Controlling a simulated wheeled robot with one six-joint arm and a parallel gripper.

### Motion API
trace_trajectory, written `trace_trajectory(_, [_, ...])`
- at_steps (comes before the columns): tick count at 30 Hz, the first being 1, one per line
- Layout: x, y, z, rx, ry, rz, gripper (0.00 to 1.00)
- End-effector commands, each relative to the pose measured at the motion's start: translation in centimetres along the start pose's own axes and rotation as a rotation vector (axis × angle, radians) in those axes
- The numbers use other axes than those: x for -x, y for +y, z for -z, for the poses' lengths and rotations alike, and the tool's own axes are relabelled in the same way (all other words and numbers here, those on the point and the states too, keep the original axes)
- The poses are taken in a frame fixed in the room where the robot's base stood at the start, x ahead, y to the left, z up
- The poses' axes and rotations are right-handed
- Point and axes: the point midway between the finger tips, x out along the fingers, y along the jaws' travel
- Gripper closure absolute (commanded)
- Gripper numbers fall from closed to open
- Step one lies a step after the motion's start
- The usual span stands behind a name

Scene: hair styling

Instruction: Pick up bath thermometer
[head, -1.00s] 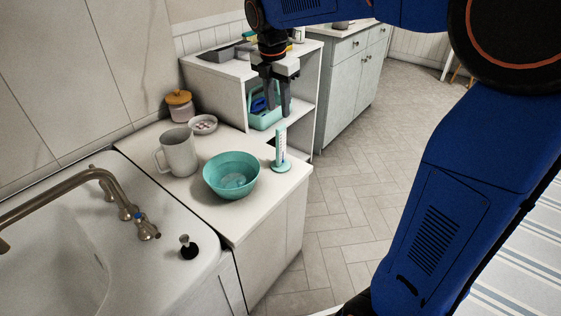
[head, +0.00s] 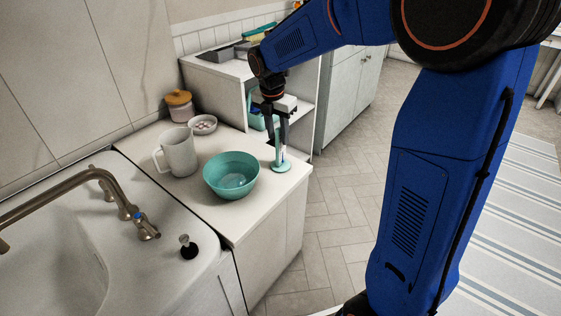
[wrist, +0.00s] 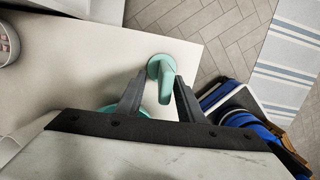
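The bath thermometer (head: 282,167) is a slim teal stand with a pale scale and a round foot. It stands upright near the right edge of the white counter, to the right of the teal bowl. In the head view its upper part is partly hidden by my gripper (head: 279,141), which points down over it. In the wrist view the thermometer (wrist: 165,83) shows from above, between the two fingers of my open gripper (wrist: 160,77). Gaps show on both sides, so the fingers do not look closed on it.
The teal bowl (head: 231,174) is close on the left, with a white mug (head: 179,153), a small dish (head: 202,125) and an orange-lidded jar (head: 180,105) beyond. A sink (head: 60,240) with a tap lies at left. A white shelf unit (head: 215,82) stands behind.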

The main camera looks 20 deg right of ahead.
Motion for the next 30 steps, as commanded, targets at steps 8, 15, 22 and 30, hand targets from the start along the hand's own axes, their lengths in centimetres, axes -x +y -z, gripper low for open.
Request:
trace_trajectory(8, [-2.3,-0.5,-0.2,-0.001,0.001,0.002,0.66])
trace_trajectory(15, [-5.1,-0.7,-0.3,-0.001,0.001,0.001,0.66])
trace_trajectory(22, [-5.6,-0.7,-0.3,-0.001,0.001,0.0,0.66])
trace_trajectory(30, [-5.5,-0.7,-0.3,-0.001,0.0,0.0,1.0])
